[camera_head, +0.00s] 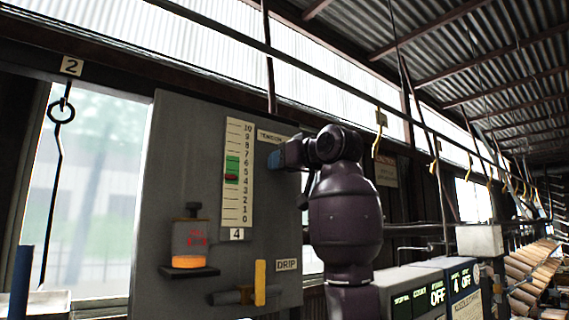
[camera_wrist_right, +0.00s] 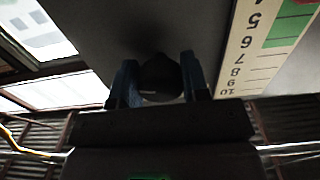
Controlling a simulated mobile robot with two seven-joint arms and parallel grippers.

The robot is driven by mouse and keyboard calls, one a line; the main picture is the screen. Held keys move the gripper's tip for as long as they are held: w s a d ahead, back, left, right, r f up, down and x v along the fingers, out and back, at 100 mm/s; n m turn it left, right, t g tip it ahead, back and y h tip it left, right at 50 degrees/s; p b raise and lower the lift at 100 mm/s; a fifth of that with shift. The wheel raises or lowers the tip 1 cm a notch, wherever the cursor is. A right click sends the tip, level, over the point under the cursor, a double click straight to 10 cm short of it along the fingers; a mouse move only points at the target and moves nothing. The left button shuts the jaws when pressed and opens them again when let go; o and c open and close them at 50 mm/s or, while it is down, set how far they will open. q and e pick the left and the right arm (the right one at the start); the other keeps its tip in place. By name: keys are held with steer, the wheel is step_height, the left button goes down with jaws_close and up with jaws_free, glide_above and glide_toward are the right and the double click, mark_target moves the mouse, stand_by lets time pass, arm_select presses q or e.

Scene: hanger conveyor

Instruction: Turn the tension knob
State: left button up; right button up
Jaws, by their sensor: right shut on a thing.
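The tension knob (camera_wrist_right: 160,78) is a dark round knob on the grey panel (camera_head: 190,130). In the right wrist view it sits between the two blue fingers of my right gripper (camera_wrist_right: 158,85), which is shut on it. In the head view my right gripper (camera_head: 279,158) reaches the panel just below the TENSION label (camera_head: 270,137), and its fingers hide the knob. The tension scale (camera_head: 238,175) runs from 0 to 10 with a green band (camera_head: 232,165). My left gripper is out of view.
Lower on the panel are an orange-filled drip cup (camera_head: 189,245), a yellow lever (camera_head: 260,282) and a DRIP label (camera_head: 287,265). A control box (camera_head: 435,290) with displays stands at lower right. Hooks hang from the overhead rail (camera_head: 330,80).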

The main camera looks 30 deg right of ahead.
steer(key=shift+m, duration=0.3)
steer(key=m+b, duration=0.1)
steer(key=m, duration=0.2)
steer(key=shift+r+m+b, duration=0.1)
steer(key=shift+m+b, duration=0.2)
steer(key=shift+m, duration=1.9)
steer(key=shift+s, duration=0.1)
steer(key=o, duration=0.9)
steer(key=s+b, duration=0.1)
steer(key=s, duration=0.6)
steer(key=s+b, duration=0.1)
steer(key=s, duration=0.2)
steer(key=shift+s+d+b, duration=0.3)
steer(key=shift+s+d, duration=0.05)
steer(key=shift+s, duration=0.05)
